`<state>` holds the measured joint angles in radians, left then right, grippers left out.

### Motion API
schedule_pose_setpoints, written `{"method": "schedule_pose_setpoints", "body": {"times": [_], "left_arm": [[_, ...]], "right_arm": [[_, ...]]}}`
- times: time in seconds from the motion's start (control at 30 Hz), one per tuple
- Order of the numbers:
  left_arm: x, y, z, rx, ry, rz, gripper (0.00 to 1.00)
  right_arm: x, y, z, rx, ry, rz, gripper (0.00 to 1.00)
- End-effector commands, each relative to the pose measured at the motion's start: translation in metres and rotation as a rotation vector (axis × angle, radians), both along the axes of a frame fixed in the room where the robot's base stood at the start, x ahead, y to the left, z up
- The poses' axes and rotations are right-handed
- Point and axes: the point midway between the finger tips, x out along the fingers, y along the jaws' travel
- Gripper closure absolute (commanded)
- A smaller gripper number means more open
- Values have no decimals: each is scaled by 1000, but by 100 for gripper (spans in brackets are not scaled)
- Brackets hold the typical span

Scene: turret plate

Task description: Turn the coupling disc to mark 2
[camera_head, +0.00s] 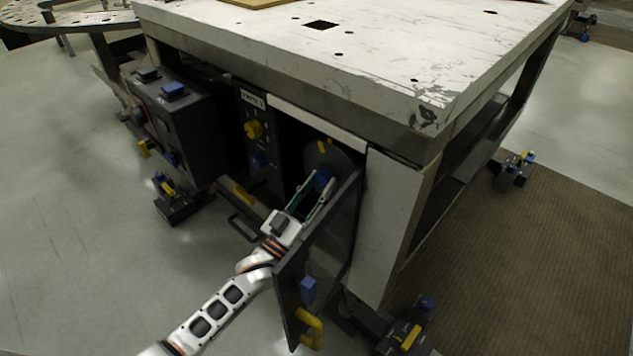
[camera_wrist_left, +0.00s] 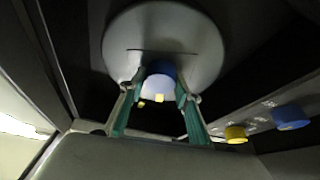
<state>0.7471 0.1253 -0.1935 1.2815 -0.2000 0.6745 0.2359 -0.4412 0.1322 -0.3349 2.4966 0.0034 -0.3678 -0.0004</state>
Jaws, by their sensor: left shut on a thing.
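The coupling disc (camera_head: 325,158) is a grey round plate inside the open compartment under the workbench. A yellow mark shows on its upper edge in the head view. In the left wrist view the disc (camera_wrist_left: 160,48) fills the top middle, with a blue knob (camera_wrist_left: 161,70) at its lower centre. My left gripper (camera_head: 322,182) reaches into the compartment, and its two green-sided fingers (camera_wrist_left: 158,92) stand on either side of the blue knob, shut on it. I cannot read which mark number the disc points to. My right gripper does not show.
An open door (camera_head: 318,260) with a yellow handle (camera_head: 311,328) stands right beside my left arm. A panel with a yellow knob (camera_head: 253,129) and a blue knob (camera_head: 261,160) is left of the disc. A dark box (camera_head: 178,120) stands further left. The workbench top (camera_head: 370,60) overhangs the compartment.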

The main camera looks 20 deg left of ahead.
Motion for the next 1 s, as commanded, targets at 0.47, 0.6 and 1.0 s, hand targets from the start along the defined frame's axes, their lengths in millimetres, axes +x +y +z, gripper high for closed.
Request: {"method": "schedule_pose_setpoints", "body": {"times": [0.47, 0.6, 1.0], "left_arm": [[-1, -1, 0, -120, 43, -1, 100], [-1, -1, 0, -120, 43, -1, 51], [-9, 1, -4, -118, 45, -1, 51]], "right_arm": [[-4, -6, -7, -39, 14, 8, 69], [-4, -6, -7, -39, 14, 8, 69], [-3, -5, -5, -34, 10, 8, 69]]}}
